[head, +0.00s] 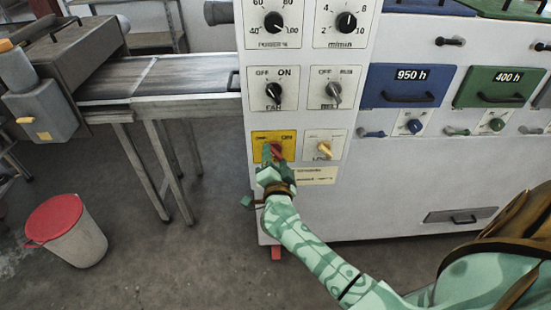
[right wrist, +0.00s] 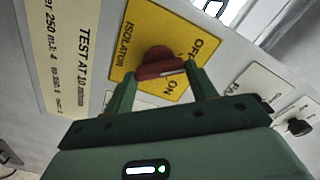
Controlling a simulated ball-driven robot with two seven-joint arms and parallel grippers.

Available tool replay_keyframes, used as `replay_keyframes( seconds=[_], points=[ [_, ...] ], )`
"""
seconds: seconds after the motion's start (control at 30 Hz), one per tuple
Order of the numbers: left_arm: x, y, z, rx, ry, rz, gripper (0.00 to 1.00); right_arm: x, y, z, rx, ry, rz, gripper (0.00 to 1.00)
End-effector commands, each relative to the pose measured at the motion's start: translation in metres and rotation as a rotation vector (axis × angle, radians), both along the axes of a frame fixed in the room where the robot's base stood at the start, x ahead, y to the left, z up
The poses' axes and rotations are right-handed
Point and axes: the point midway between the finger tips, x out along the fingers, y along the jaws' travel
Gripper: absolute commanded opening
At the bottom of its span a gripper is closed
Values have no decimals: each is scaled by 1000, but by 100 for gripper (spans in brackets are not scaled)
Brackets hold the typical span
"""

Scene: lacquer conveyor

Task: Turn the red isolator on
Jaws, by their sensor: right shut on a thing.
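The red isolator knob (head: 278,150) sits on a yellow plate (head: 259,136) low on the white control panel. In the right wrist view the knob (right wrist: 155,58) has a bar handle, and a pale line on it points toward the side between the words OFF and ON. My right gripper (head: 272,160) is at the knob, partly covering it in the head view. In the right wrist view its green fingers (right wrist: 162,70) are shut on the handle, one at each end. My left gripper is not in view.
Beside the plate is a yellow LAMP-side knob (head: 324,149) on a white plate. The FAN knob (head: 274,93) and BELT knob (head: 334,93) are above. A conveyor (head: 165,76) and a red-lidded bin (head: 77,246) stand to the left, with open floor between.

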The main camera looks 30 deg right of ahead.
Motion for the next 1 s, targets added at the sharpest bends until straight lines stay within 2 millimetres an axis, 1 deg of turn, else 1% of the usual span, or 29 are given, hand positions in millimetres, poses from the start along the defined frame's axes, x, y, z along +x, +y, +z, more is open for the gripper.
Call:
replay_keyframes(
  seconds=[0.1, 0.4, 0.7, 1.0],
  points=[
    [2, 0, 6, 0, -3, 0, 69, -1, 0, 1, 76, -44, 1, 34],
    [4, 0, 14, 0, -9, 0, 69, -1, 0, -1, 316, -189, 0, 34],
    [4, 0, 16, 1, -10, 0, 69, -1, 0, -3, 558, -338, 0, 34],
    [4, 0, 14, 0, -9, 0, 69, -1, 1, -5, 802, -486, -1, 34]
  ],
)
